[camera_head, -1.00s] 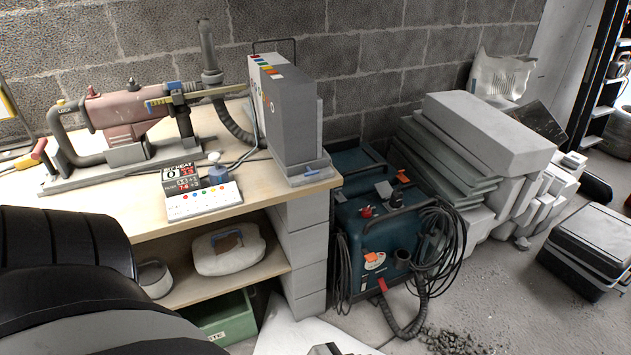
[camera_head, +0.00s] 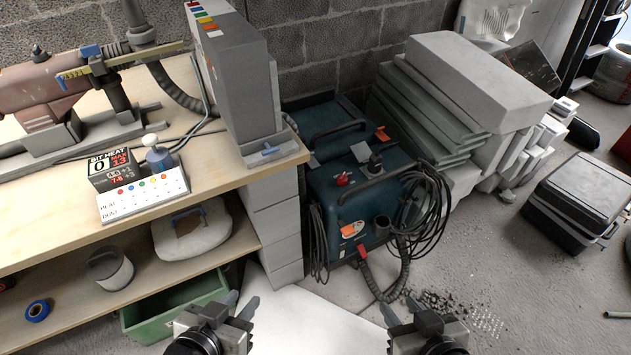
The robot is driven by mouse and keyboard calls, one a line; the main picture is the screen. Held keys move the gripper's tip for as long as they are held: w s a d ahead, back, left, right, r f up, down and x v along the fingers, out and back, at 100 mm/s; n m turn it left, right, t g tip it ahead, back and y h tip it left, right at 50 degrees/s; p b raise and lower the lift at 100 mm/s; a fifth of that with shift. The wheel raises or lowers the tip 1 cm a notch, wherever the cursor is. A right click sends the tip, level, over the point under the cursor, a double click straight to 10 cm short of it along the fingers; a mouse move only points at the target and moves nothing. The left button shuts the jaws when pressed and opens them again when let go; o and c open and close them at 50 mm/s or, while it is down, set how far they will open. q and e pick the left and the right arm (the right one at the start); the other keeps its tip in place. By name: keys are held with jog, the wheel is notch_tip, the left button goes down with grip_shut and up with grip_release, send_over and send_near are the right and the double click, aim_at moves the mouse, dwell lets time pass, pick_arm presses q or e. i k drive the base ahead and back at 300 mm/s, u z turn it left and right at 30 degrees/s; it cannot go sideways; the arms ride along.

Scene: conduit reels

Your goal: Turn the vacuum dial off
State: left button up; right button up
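A dark blue vacuum (camera_head: 322,200) stands on the floor right of the workbench. On its top are a red knob (camera_head: 342,180) and a black knob (camera_head: 375,160); their settings are too small to read. My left gripper (camera_head: 240,303) is at the bottom of the head view, its fingertips apart and nothing between them. My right gripper (camera_head: 401,308) is at the bottom to its right, also with fingertips apart and empty. Both are nearer to me than the vacuum and apart from it.
The workbench (camera_head: 225,178) with a grey block support (camera_head: 280,235) borders the vacuum on the left. A black hose (camera_head: 402,270) and coiled cable (camera_head: 432,215) hang at its front and right. Stacked slabs (camera_head: 480,85) stand behind right. A black case (camera_head: 578,190) sits on open floor.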

aim_at(342, 179)
jog(key=z, duration=1.1)
jog(key=i, duration=0.4)
jog(key=u, duration=1.95)
